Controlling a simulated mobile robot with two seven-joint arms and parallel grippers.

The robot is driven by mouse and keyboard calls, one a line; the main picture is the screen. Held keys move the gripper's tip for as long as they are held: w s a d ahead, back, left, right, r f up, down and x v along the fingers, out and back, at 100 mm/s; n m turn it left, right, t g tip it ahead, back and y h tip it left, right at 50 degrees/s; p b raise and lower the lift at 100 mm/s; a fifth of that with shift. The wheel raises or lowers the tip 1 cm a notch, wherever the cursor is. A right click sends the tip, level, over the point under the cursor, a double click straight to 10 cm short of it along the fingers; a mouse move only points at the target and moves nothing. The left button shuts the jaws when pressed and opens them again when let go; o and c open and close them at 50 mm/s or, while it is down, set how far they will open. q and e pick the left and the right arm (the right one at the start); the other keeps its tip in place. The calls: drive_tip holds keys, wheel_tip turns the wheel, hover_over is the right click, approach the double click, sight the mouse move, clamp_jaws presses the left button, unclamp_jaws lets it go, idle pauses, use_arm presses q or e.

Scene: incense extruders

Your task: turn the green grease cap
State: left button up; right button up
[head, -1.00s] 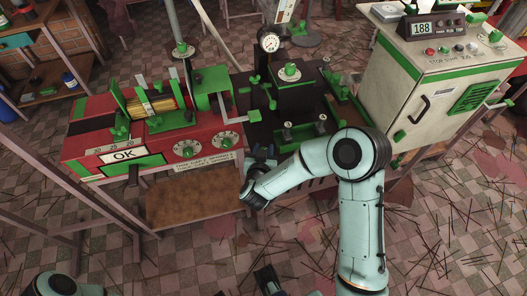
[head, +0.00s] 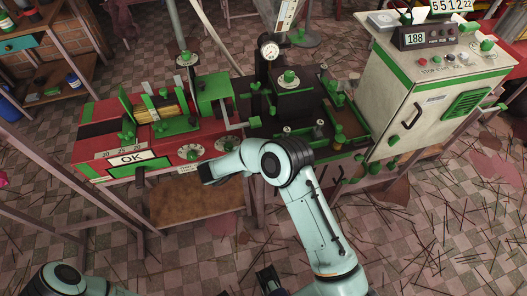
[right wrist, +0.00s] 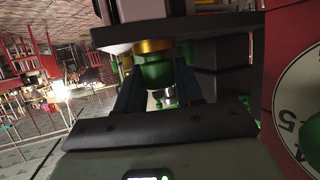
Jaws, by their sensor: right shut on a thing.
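The green grease cap (right wrist: 155,74) shows in the right wrist view under a brass-coloured ring (right wrist: 153,46), below a dark overhanging plate. The dark fingers of my right gripper (right wrist: 157,82) stand on either side of the cap and are shut on it. In the head view my right arm reaches to the front of the red extruder (head: 110,112), just below its dials; the fingers and the cap are hidden there by my wrist. A dark part at the bottom edge of the head view may be my left gripper (head: 268,281); its jaws cannot be made out.
Numbered dials (head: 190,152) sit on the red front, close to my right wrist; one edge shows large in the right wrist view (right wrist: 300,105). A beige control cabinet (head: 435,95) stands at right. A brown shelf (head: 195,208) lies below. Sticks litter the tiled floor.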

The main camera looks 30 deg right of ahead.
drive_tip(key=shift+d+m+g, duration=0.1)
drive_tip(key=shift+m+g, duration=0.4)
drive_tip(key=shift+g, duration=0.2)
drive_tip(key=o, duration=0.7)
drive_tip(key=v, duration=1.3)
drive_tip(key=shift+p, duration=0.35)
